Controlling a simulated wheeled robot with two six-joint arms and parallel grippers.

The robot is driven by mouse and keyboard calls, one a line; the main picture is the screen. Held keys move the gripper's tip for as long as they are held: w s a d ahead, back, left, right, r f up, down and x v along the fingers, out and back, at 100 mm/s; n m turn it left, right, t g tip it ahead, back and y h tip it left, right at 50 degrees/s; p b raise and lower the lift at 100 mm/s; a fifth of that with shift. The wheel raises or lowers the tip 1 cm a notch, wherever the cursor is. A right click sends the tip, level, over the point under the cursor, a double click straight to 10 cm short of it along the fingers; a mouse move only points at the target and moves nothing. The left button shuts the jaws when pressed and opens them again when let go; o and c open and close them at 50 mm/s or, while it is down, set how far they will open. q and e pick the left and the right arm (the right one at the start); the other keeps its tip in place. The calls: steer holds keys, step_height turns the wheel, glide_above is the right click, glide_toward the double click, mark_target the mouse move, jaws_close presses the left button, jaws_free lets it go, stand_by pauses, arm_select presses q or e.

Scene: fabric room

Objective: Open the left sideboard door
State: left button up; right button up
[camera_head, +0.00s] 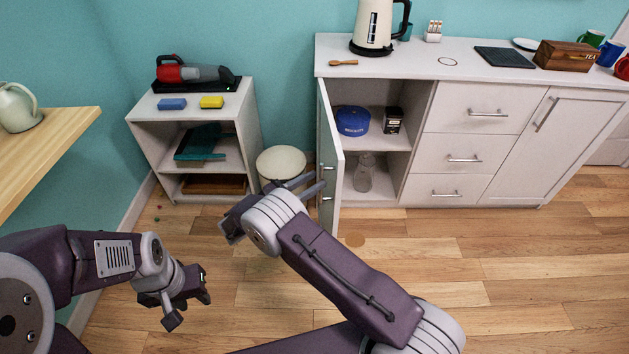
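The sideboard (480,88) stands against the back wall. Its left door (329,140) is swung wide open and points out toward me, seen nearly edge-on. A metal handle (325,168) shows on its face. My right gripper (309,184) is beside the door's left face, close to the handle. Its two fingers look apart with nothing between them; whether they touch the door I cannot tell. My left gripper (206,287) hangs low at the left, away from the sideboard, and its fingers are too obscured to judge.
The opened compartment holds a blue round tin (353,121), a dark box (393,121) and a glass bottle (363,174). A white bin (281,160) and a small shelf unit (190,148) stand left of the door. The floor in front is mostly clear.

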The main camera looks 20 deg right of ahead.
steer(key=v, duration=0.8)
steer(key=shift+a, duration=0.15)
steer(key=s+d+f+m+g+y, duration=0.3)
steer(key=s+d+m+g+y, duration=0.4)
steer(key=d, duration=0.4)
steer(key=s+r+m+y, duration=0.1)
steer(key=s+m+y, duration=0.9)
steer(key=s+m, duration=0.5)
step_height(320, 180, up, 22)
steer(key=a+m+p, duration=0.1)
steer(key=p, duration=2.1)
steer(key=shift+w+r+t, duration=0.2)
steer(key=shift+w+t, duration=0.2)
